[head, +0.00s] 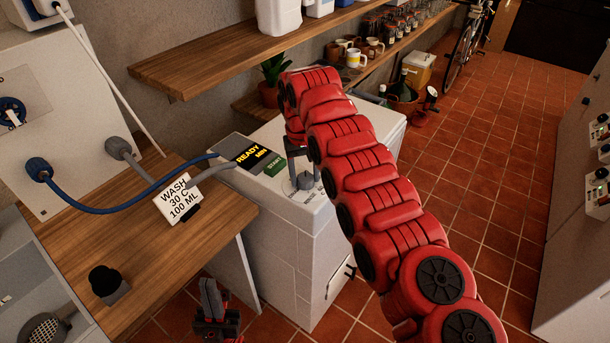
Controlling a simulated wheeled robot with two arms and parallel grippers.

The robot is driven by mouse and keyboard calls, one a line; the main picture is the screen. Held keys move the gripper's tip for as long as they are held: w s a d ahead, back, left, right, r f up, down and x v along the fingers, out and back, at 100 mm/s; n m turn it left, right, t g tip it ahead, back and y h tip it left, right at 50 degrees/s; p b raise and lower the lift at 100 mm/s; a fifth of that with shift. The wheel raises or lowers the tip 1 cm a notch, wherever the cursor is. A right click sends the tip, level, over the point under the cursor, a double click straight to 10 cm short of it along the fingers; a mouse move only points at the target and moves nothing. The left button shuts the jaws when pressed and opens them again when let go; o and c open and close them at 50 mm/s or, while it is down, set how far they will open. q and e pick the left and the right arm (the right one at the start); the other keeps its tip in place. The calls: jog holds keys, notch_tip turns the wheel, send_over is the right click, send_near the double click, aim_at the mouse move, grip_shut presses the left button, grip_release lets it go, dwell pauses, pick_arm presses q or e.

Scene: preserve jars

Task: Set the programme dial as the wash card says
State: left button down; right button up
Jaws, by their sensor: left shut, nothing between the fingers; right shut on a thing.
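The wash card (177,200) leans on the wooden worktop and reads WASH, 30 C, 100 ML. The white machine (290,240) stands to its right, with a dark display (247,154) reading READY and MIN and a green START button (275,166). The grey programme dial (304,181) is on its top panel. My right gripper (297,168) reaches down from the red arm and is shut on the dial. The arm hides much of the panel, and the dial's setting cannot be read. My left gripper (211,292) is shut and empty, low in front of the worktop.
A blue hose (110,206) and a grey hose (205,174) run over the worktop (140,245). A black knob-like object (106,280) stands at its front. Shelves with jars and mugs (355,58) line the wall. The tiled floor to the right is open.

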aim_at(305, 177)
jog(key=shift+m, duration=0.3)
jog(key=o, duration=1.4)
jog(key=shift+c, duration=0.2)
notch_tip(305, 177, up, 4)
jog(key=shift+a+r+p, duration=0.15)
jog(key=shift+r+p, duration=0.05)
jog(key=shift+p, duration=0.8)
notch_tip(305, 177, up, 13)
jog(key=p, duration=1.4)
jog(key=shift+a, duration=0.35)
